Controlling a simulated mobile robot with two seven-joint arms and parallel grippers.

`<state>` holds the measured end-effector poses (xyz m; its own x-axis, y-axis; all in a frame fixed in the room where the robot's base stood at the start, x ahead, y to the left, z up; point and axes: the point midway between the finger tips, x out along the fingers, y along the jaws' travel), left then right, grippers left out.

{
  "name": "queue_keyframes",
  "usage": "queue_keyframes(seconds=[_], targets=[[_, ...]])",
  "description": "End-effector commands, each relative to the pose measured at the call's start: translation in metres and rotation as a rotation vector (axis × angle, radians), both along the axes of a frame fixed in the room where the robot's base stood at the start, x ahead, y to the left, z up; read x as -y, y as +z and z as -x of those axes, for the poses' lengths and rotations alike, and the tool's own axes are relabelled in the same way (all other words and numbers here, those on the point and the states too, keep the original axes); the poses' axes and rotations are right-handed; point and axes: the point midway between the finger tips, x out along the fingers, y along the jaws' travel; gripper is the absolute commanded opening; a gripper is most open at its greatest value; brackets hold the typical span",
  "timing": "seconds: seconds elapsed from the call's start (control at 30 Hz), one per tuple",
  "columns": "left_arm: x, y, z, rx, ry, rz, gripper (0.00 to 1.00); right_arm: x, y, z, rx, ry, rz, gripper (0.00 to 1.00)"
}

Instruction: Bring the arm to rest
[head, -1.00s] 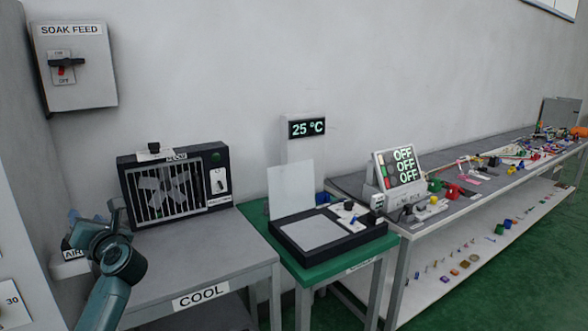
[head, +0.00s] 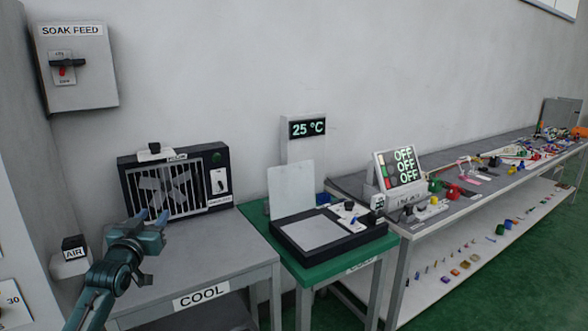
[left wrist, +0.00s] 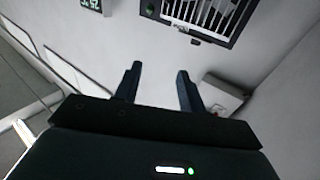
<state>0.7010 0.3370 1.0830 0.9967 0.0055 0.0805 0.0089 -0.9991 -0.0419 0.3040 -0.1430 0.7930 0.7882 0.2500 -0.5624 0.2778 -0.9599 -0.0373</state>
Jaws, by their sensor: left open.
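My left gripper (head: 152,216) is over the left part of the grey COOL table, in front of the fan box. Its two fingers stand apart and point up toward the fan box. In the left wrist view both fingers (left wrist: 157,85) are spread with nothing between them. My left arm comes up from the bottom left of the head view. My right gripper shows in neither view.
The black fan box (head: 218,190) stands at the back of the COOL table (head: 225,255). The AIR box (head: 72,262) is left of my arm. The SOAK FEED box (head: 95,75) hangs on the wall. A green table (head: 345,262) with a lidded black unit stands to the right.

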Motion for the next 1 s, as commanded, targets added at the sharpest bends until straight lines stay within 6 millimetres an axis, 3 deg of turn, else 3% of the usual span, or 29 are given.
queue_keyframes(seconds=[0.17, 0.2, 0.47, 0.57, 0.67, 0.8, 0.9, 1.0], targets=[[-0.022, -0.029, 0.001, -0.171, 0.118, -0.302, 0.40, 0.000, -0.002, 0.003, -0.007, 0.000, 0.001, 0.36], [-0.012, -0.050, 0.010, -0.193, 0.097, -0.299, 0.40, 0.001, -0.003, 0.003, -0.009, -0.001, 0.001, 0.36], [0.044, -0.145, 0.075, -0.299, -0.017, -0.278, 0.40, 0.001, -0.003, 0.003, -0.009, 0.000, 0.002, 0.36], [0.071, -0.187, 0.116, -0.358, -0.069, -0.258, 0.40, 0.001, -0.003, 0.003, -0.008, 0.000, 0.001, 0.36], [0.101, -0.227, 0.170, -0.424, -0.127, -0.226, 0.40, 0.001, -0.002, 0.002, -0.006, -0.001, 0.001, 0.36], [0.142, -0.270, 0.257, -0.526, -0.202, -0.159, 0.40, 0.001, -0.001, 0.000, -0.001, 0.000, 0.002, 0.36], [0.165, -0.285, 0.313, -0.589, -0.239, -0.107, 0.40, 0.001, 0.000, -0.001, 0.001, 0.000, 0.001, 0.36], [0.180, -0.290, 0.356, -0.637, -0.261, -0.064, 0.40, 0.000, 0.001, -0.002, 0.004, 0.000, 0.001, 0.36]])
